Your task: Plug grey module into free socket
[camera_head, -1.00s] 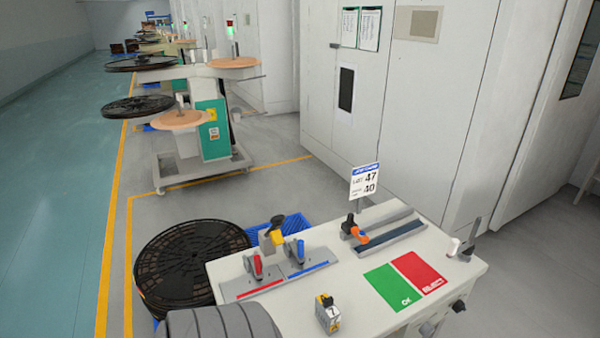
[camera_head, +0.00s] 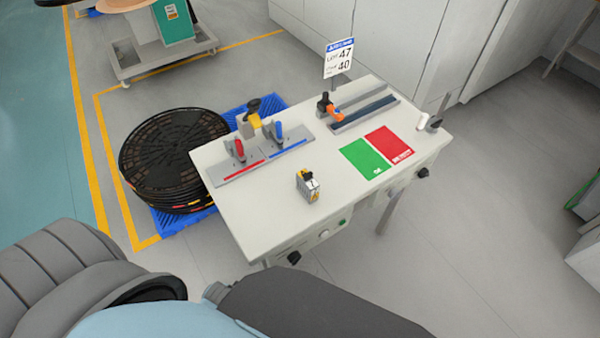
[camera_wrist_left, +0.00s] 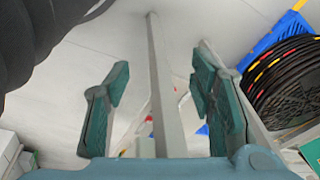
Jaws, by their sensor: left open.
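A small grey module (camera_head: 308,188) with a black and yellow top and a numbered label stands upright on the white table (camera_head: 236,207), near its front. I cannot make out a free socket for certain. A fixture (camera_head: 240,172) with a red clamp (camera_head: 237,149) and a blue clamp (camera_head: 275,134) lies behind the module to the left. My left gripper (camera_wrist_left: 158,76) shows in the left wrist view, open and empty, its fingers apart with a pale post behind them. Neither gripper shows in the head view; my arm crosses its bottom.
Green (camera_head: 366,163) and red (camera_head: 390,144) pads lie on the table's right side. A black-and-orange handled tool (camera_head: 330,108) stands by dark rails (camera_head: 364,112) at the back. Black reels (camera_head: 172,160) are stacked on a blue pallet (camera_head: 174,221) to the left.

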